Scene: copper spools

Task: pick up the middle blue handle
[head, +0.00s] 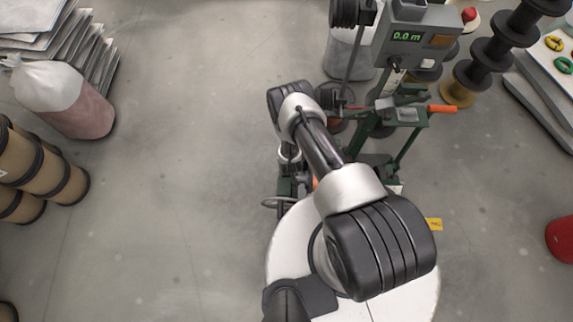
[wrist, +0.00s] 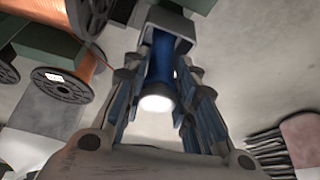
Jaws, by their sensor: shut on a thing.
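A blue handle (wrist: 161,68) with a pale, bright end shows in the middle of the wrist view. It points towards the camera from a grey metal bracket (wrist: 170,22). My gripper (wrist: 158,74) has its two fingers on either side of the handle and is shut on it. In the head view my arm covers the handle and most of the gripper, so other handles cannot be made out there.
Copper spools (wrist: 75,78) lie left in the wrist view. In the head view a green machine (head: 375,125) with a grey display box (head: 415,45) reading 0.0 m stands beyond my arm. The floor between is clear.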

